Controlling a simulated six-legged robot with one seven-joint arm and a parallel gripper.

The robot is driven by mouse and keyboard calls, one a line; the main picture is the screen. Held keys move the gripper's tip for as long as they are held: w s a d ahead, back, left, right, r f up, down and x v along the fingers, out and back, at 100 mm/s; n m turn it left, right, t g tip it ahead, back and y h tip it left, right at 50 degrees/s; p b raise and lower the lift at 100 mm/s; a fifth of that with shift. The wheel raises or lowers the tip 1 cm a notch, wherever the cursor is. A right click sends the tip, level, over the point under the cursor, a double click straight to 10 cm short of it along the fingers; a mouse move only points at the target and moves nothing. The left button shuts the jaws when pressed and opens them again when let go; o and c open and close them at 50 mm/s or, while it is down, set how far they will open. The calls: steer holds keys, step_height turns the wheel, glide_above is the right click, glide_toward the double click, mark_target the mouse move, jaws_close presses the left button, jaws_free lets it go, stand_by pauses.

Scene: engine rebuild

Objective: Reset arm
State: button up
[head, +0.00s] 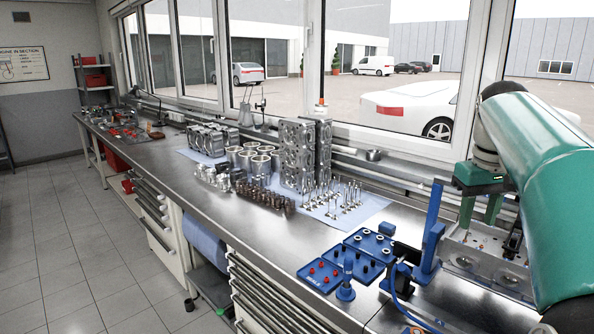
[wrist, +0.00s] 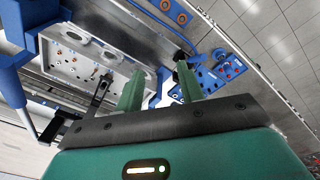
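My gripper (head: 478,220) hangs at the right of the head view, above a metal housing (head: 462,246) with round recesses. Its two green fingers are apart, and I see nothing held between them. In the wrist view my gripper (wrist: 160,72) also shows spread fingers, with the metal housing (wrist: 52,57) on the left and the bench top behind. My green arm link covers the right edge of the head view and hides part of the housing.
A blue upright (head: 431,235) stands just left of my gripper. Blue trays (head: 312,284) with red and dark small parts lie left of it. Valves (head: 338,200), cylinder liners (head: 245,160) and engine blocks (head: 297,150) stand further along the bench. Windows line the back.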

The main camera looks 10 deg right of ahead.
steer(key=s+a+f+t, duration=0.1)
steer(key=s+a+f, duration=0.25)
steer(key=a, duration=0.45)
steer(key=s+a+f+t, duration=0.2)
steer(key=s+a+f, duration=0.15)
steer(key=a, duration=0.55)
steer(key=s+a+f+t+y, duration=0.1)
steer(key=s+a+f, duration=0.6)
steer(key=s+f, duration=0.2)
steer(key=shift+s+a+f+n+t, duration=0.15)
steer(key=shift+s+f+n+t, duration=0.2)
steer(key=shift+f, duration=0.25)
